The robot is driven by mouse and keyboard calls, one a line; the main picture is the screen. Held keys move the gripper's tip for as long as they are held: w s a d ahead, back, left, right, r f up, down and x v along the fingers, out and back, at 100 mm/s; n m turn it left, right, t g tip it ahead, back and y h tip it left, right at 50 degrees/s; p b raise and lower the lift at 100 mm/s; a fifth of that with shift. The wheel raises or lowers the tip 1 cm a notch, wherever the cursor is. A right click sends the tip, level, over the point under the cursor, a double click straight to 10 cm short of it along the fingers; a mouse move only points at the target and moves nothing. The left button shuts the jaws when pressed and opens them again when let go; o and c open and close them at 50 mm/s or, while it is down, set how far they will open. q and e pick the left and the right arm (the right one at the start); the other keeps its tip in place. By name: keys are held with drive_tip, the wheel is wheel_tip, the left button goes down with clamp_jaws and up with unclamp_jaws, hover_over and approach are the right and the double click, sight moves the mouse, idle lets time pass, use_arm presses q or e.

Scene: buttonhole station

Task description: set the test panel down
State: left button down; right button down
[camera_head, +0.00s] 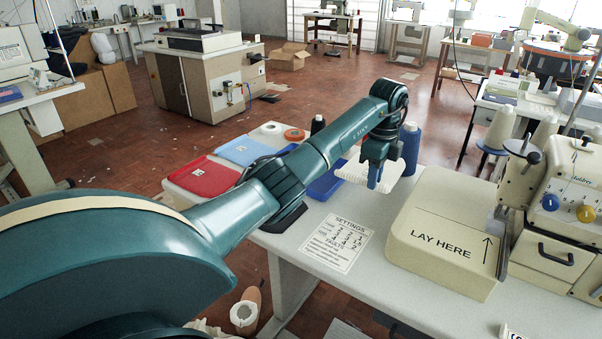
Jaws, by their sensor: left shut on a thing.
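My left arm reaches in from the left over the table, and its gripper (374,181) points down above the far part of the table. It is shut on a pale, ribbed-edged piece, which I take to be the test panel (408,176). The panel sticks out on both sides of the fingers; part of it is hidden behind them. Whether it touches the table is hard to tell. A cream block (443,232) marked "LAY HERE" with an arrow stands to the right of the gripper, its top bare. My right gripper is not in view.
A buttonhole machine (562,205) stands right of the block. A settings sheet (338,243) lies on the table (372,290).

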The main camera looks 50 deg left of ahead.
use_arm(q)
wheel_tip(320, 180, down, 10)
idle(0.6)
drive_tip(key=shift+f, duration=0.1)
drive_tip(key=c, duration=1.4)
unclamp_jaws()
wheel_tip(320, 180, up, 12)
drive_tip(key=shift+d+r, duration=0.15)
drive_tip(key=shift+s, duration=0.1)
